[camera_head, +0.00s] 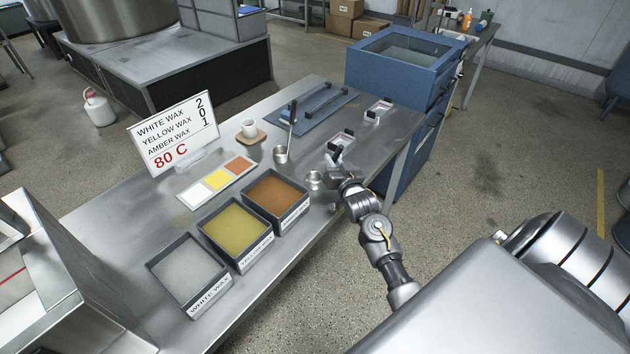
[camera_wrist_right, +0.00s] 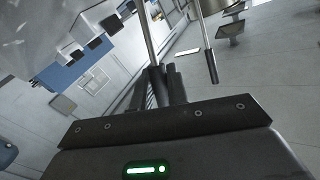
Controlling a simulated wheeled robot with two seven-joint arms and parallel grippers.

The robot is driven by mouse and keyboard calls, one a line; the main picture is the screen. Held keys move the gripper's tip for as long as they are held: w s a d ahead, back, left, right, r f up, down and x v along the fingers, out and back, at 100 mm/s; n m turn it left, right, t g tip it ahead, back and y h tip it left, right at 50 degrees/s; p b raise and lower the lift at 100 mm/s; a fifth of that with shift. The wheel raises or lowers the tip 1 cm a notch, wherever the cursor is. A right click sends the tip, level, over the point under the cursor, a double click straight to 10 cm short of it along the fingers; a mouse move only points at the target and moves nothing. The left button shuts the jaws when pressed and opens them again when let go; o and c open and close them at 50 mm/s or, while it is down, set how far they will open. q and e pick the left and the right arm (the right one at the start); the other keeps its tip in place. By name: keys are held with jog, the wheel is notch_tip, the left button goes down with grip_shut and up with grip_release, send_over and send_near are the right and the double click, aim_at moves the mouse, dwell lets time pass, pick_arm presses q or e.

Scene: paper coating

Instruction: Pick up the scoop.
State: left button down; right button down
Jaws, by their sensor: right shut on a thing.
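My right gripper (camera_head: 335,168) is over the right edge of the steel table. In the wrist view its dark fingers (camera_wrist_right: 160,85) are shut on a thin metal handle, the scoop (camera_wrist_right: 147,32), which runs up out of the picture. In the head view a small metal cup (camera_head: 313,180) shows just left of the gripper; its link to the handle is hidden. A second scoop (camera_head: 281,155) stands left of it, its dark-tipped handle upright. A dark-ended rod (camera_wrist_right: 210,65) also hangs right of the fingers in the wrist view. My left gripper is not in view.
White (camera_head: 157,288), yellow (camera_head: 206,238) and amber (camera_head: 251,199) wax trays line the table's front. Clear holders (camera_head: 378,105) and a blue cabinet (camera_head: 400,75) are farther right.

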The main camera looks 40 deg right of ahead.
dwell(0.3)
jog(key=shift+r, duration=0.25)
notch_tip(320, 180, up, 2)
jog(key=shift+r+b, duration=0.1)
jog(key=shift+b, duration=0.7)
jog(key=s+a+r+b, duration=0.1)
jog(key=s+a+r, duration=0.1)
jog(key=s+r, duration=0.3)
jog(key=s+a+r+b, duration=0.1)
jog(key=s+a+r, duration=0.1)
jog(key=s+r, duration=0.3)
jog(key=v, duration=0.3)
jog(key=shift+s, duration=0.2)
jog(key=shift+r, duration=0.15)
